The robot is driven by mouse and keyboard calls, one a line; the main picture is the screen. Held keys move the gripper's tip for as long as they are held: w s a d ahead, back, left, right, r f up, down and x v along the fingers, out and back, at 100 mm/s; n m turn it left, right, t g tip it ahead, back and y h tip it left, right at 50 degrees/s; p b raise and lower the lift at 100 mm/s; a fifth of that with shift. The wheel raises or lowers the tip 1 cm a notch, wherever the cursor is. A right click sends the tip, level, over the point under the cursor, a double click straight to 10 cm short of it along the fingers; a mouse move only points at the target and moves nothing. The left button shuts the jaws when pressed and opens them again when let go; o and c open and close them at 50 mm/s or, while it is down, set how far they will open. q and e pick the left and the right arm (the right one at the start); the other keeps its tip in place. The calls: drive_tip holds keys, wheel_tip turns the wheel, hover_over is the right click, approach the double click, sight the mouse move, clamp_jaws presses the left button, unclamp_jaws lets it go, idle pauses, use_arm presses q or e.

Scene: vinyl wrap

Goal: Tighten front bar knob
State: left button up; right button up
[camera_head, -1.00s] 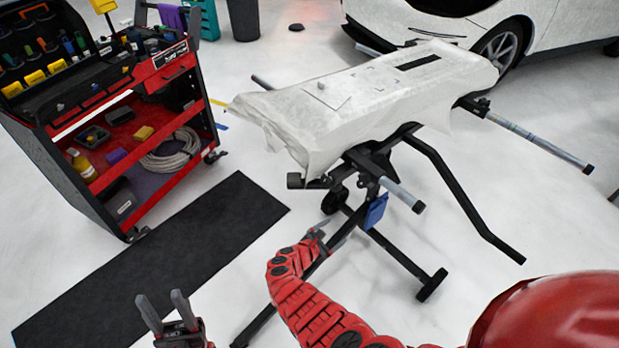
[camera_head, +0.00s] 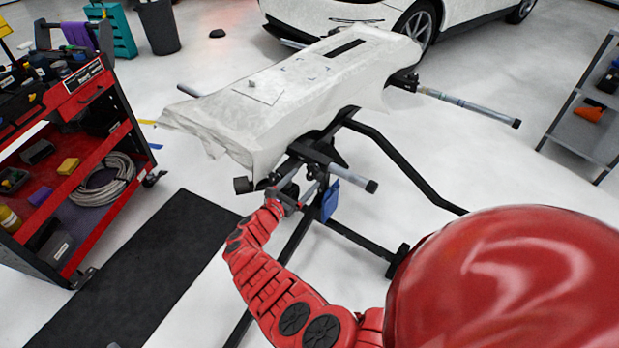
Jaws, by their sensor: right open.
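The stand (camera_head: 335,153) holds a panel covered with white wrap (camera_head: 285,90). The front bar (camera_head: 352,177), grey with a black end cap, sticks out under the panel's near end. A dark block (camera_head: 243,185) shows to its left under the wrap's edge. I cannot clearly make out the front bar knob; the area around the bar's clamp is small and partly behind my gripper. My right gripper (camera_head: 300,195) is open, just left of the front bar and below the panel's near end. I cannot tell whether it touches anything. My left gripper is out of view.
A blue cloth or tag (camera_head: 330,200) hangs beside my right gripper. A red tool cart (camera_head: 95,165) stands left, by a black mat (camera_head: 150,275). A white car (camera_head: 330,12) is behind, a grey shelf (camera_head: 585,125) at right. Floor right of the stand is clear.

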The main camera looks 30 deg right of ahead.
sight(312, 172)
drive_tip(key=shift+b+x, duration=0.6)
drive_tip(key=shift+x, duration=1.55)
drive_tip(key=c, duration=1.4)
drive_tip(key=shift+o, duration=0.2)
